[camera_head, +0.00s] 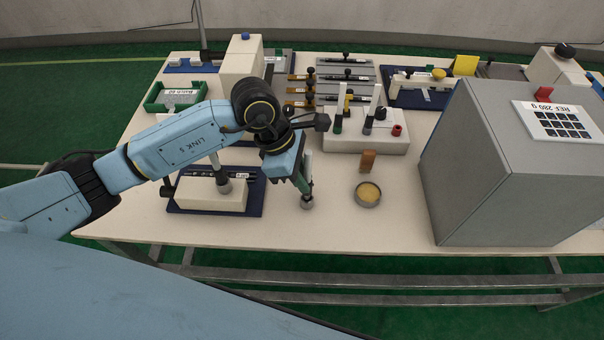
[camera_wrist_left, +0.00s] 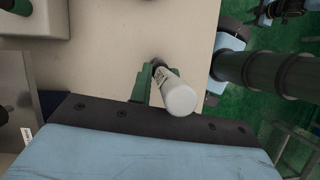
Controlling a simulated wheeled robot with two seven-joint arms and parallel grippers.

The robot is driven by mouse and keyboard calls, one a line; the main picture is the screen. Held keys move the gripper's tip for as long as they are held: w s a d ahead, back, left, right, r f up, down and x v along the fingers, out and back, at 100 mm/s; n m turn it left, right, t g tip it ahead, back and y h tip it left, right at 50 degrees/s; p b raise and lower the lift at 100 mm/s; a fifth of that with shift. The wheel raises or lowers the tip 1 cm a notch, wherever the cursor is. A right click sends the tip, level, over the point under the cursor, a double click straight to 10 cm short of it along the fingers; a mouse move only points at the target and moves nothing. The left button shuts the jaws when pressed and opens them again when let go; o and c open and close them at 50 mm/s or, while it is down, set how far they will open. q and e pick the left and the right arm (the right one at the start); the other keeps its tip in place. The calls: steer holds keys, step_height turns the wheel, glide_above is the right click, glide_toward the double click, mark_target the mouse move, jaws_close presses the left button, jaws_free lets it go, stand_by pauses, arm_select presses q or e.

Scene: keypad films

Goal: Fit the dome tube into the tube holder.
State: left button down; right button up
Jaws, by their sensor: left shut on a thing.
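My left gripper (camera_head: 305,188) is shut on the dome tube (camera_head: 308,164), a slim pale tube with a grey rounded lower end. It is upright near the table's front edge; I cannot tell whether its lower end touches the table. In the left wrist view the tube's white end (camera_wrist_left: 180,98) faces the camera between the green fingers (camera_wrist_left: 143,84). A pale block (camera_head: 365,143), which looks like the tube holder, stands right of and behind the gripper. My right gripper is not in view.
A round dish of yellow grains (camera_head: 367,194) and a small brown block (camera_head: 367,161) stand right of the gripper. A large grey box (camera_head: 490,180) fills the right side. A pale block on a blue mat (camera_head: 210,196) lies to the left. The front table strip is clear.

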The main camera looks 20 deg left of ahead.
arm_select(q)
steer(key=shift+f+b, duration=0.5)
steer(key=shift+f, duration=0.1)
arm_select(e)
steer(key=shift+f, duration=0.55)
arm_select(q)
steer(key=shift+s+f+b, duration=0.1)
steer(key=shift+f+b, duration=0.2)
steer(key=shift+f, duration=0.1)
steer(key=c, duration=1.2)
jaws_free()
steer(key=shift+r, duration=0.1)
steer(key=shift+c, duration=0.2)
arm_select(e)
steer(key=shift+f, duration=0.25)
arm_select(q)
steer(key=shift+r, duration=0.1)
steer(key=w+v, duration=0.1)
steer(key=v, duration=1.2)
steer(key=shift+s+p, duration=0.35)
steer(key=shift+p, duration=0.1)
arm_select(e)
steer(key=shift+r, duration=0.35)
